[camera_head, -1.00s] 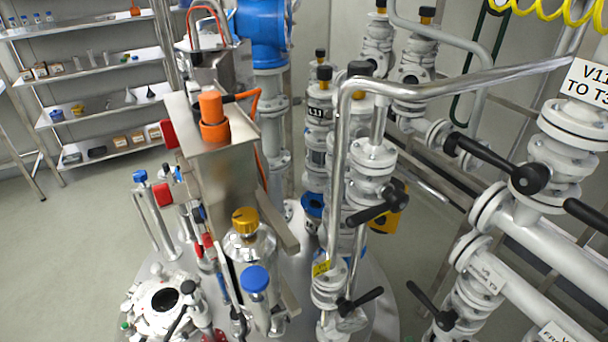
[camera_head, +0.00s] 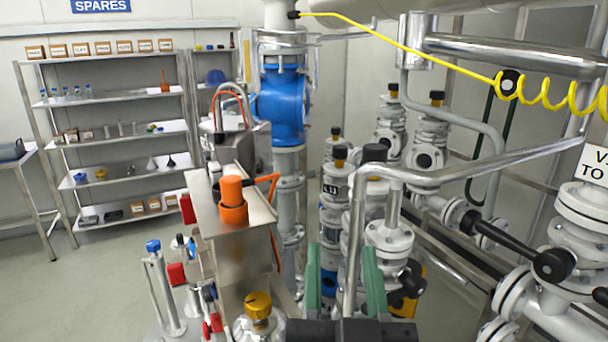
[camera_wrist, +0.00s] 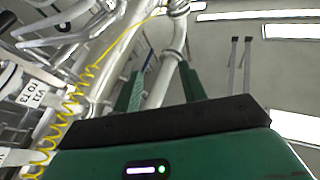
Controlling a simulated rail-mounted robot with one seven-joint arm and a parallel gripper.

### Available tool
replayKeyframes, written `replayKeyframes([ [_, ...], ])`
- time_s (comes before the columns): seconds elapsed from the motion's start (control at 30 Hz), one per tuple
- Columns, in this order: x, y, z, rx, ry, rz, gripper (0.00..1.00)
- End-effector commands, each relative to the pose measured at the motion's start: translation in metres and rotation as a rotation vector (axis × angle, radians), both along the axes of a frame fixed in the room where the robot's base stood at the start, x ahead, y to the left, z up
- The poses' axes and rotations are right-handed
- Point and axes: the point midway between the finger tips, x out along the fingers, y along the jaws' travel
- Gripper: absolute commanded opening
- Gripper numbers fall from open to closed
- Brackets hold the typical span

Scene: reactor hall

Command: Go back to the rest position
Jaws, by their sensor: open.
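My gripper (camera_head: 343,280) shows at the bottom middle of the head view, with two green fingers pointing up and a dark body below. The fingers stand apart with nothing held between them. A bent steel pipe and white valve bodies show behind and between the fingers in the head view. In the wrist view, my gripper (camera_wrist: 163,90) has its green fingers spread, pointing up toward the ceiling. A grey pipe passes behind the gap between them. No marker for a rest position is visible.
A bent steel pipe (camera_head: 357,215) and valves with black handles (camera_head: 552,264) crowd the right. A steel box with an orange cap (camera_head: 232,190) stands left of my gripper. A yellow coiled hose (camera_head: 545,98) hangs upper right. Spares shelves (camera_head: 120,130) stand back left, with open floor before them.

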Motion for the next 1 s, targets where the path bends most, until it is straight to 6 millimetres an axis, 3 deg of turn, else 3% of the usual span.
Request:
replayKeyframes([
  [0.03,-0.029,0.018,0.03,-0.04,-0.081,-0.003,0.42],
  [0.13,-0.091,0.043,0.079,-0.106,-0.236,-0.029,0.42],
  [0.2,-0.087,0.041,0.141,-0.107,-0.226,-0.033,0.42],
  [0.5,-0.085,0.042,0.296,-0.097,-0.221,-0.023,0.42],
  [0.6,-0.085,0.042,0.339,-0.095,-0.219,-0.02,0.42],
  [0.7,-0.085,0.042,0.367,-0.093,-0.218,-0.018,0.42],
  [0.8,-0.085,0.043,0.38,-0.091,-0.219,-0.017,0.42],
  [1.0,-0.085,0.043,0.379,-0.091,-0.218,-0.016,0.42],
])
